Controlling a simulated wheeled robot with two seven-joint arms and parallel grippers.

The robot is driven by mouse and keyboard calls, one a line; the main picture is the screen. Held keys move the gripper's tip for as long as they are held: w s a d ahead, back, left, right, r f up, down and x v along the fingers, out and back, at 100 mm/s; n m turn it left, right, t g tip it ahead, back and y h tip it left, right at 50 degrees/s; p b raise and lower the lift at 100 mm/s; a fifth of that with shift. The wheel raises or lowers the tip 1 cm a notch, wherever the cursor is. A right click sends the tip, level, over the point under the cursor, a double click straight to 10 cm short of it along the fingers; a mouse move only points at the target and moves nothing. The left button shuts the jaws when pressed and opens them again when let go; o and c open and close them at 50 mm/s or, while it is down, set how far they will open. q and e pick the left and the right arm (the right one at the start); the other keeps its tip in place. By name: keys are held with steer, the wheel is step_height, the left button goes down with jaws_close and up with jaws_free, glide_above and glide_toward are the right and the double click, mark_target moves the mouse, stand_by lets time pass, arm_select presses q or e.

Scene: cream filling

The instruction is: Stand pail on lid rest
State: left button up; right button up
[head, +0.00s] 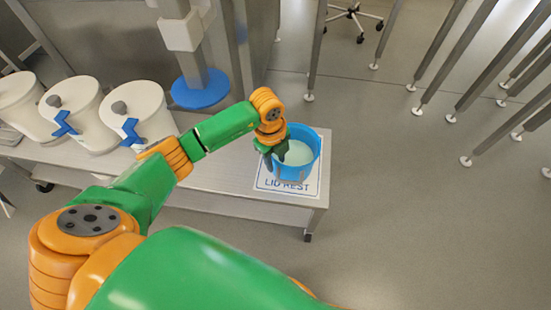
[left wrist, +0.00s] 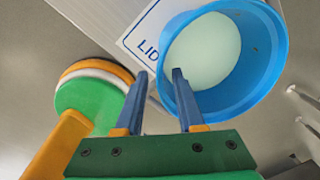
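The blue pail (head: 316,150) with pale cream inside is at the right end of the bench, over the white mat lettered LID REST (head: 262,181). It looks upright and seems to stand on the mat, though its base is hidden. My left gripper (head: 277,157) is at the pail's left rim. In the left wrist view the fingers (left wrist: 160,75) are apart, one outside the pail (left wrist: 270,65) and one overlapping its opening, with a gap beside the wall. The mat (left wrist: 140,40) shows beside the pail there. My right gripper is out of view.
Several white lidded tubs (head: 150,115) with blue handles stand on the left of the bench (head: 225,175). A blue round disc on a column (head: 200,90) is behind the arm. Metal legs stand at the upper right. Floor right of the bench is clear.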

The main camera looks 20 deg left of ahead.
arm_select(q)
step_height(320, 180, up, 12)
steer(key=p, duration=0.3)
steer(key=shift+s+a, duration=0.3)
steer(key=shift+s, duration=0.15)
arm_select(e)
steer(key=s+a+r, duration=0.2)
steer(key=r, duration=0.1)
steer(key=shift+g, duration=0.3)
